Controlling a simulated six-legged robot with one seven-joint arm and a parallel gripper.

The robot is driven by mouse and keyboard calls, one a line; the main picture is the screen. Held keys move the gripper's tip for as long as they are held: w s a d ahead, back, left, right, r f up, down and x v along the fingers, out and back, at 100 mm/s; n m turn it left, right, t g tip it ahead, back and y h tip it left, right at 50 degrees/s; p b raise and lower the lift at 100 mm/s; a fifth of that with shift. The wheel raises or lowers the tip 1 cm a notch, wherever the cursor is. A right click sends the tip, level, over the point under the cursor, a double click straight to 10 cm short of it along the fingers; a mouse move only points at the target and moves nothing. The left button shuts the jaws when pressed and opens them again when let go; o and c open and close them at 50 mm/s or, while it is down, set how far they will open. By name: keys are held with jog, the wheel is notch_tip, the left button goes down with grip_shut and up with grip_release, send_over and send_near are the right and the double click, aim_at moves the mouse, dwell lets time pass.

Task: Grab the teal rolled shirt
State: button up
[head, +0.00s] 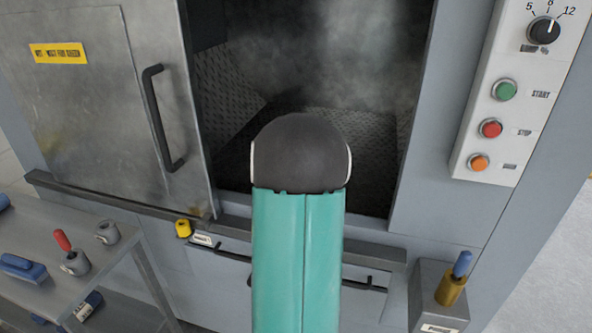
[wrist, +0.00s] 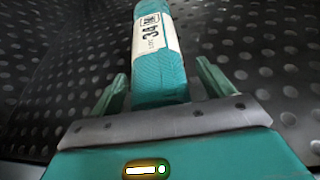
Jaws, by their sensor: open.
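The teal rolled shirt (wrist: 160,84) lies on the dark dimpled metal floor in the wrist view, with a white paper band (wrist: 154,35) printed "34" around it. My gripper (wrist: 161,69) is open, with one teal finger on each side of the shirt's near end. A gap shows between each finger and the shirt; the left gap looks narrower. In the head view my arm reaches into the washer opening and hides the gripper and the shirt.
The dark washer chamber (head: 235,85) is hazy inside. Its metal door (head: 105,110) stands at the left of the opening. A control panel (head: 515,85) is at the right. A grey side table (head: 75,215) with small tools stands at lower left.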

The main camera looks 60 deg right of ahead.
jog(key=shift+w+d+f, duration=0.2)
jog(key=shift+d+f, duration=0.1)
jog(key=shift+d, duration=0.3)
jog(key=shift+r, duration=0.1)
jog(key=c, duration=1.2)
